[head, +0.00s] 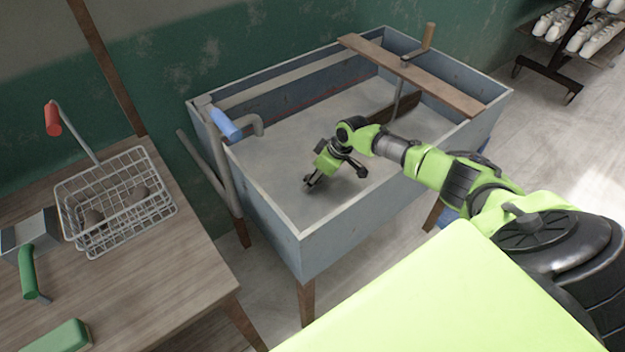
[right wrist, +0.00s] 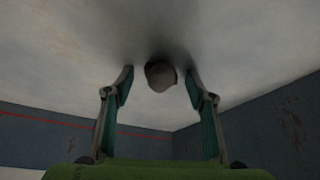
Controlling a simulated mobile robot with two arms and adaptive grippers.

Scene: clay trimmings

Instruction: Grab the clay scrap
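A small grey-brown clay scrap (right wrist: 161,76) shows in the right wrist view, resting on the pale floor of the basin. It lies between the tips of my right gripper (right wrist: 160,82), with a visible gap on each side. The fingers are spread and empty. In the head view, my right gripper (head: 334,178) reaches down inside the blue-grey basin (head: 330,238), near its front wall; the scrap is hidden there. My left gripper is not in view.
A wire basket (head: 118,226) with a red-ended handle holds brownish lumps on the wooden table (head: 150,285) at left. A green-handled tool (head: 27,272) and a green block (head: 66,337) lie nearby.

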